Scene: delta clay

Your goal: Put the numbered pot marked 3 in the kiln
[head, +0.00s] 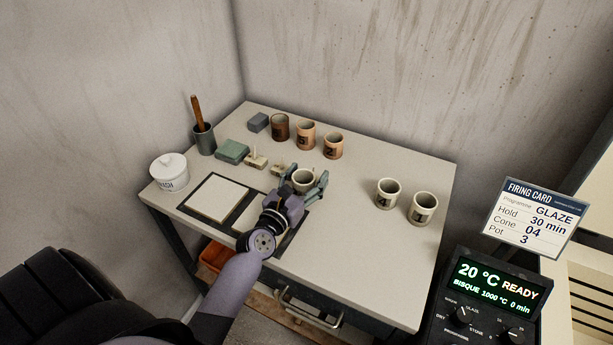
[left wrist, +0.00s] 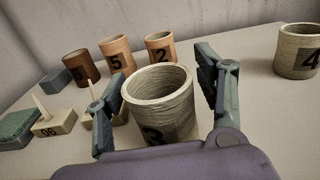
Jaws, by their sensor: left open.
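The pale pot marked 3 (left wrist: 160,105) stands upright on the table; it also shows in the head view (head: 304,179). In the left wrist view the lower part of its number is hidden by my gripper. My left gripper (head: 307,180) is open, with one finger on each side of the pot; it also shows in the left wrist view (left wrist: 163,100). Small gaps show between fingers and pot. My right gripper is not in view. The kiln's control panel (head: 490,290) reads 20 °C READY, BISQUE 1000 °C 0 min. The firing card (head: 527,218) reads GLAZE, 30 min, cone 04, pot 3.
Pale pots, one marked 4 (head: 387,193) and another (head: 423,208), stand to the right. Brown pots (head: 305,135) stand at the back. The table's front right is clear.

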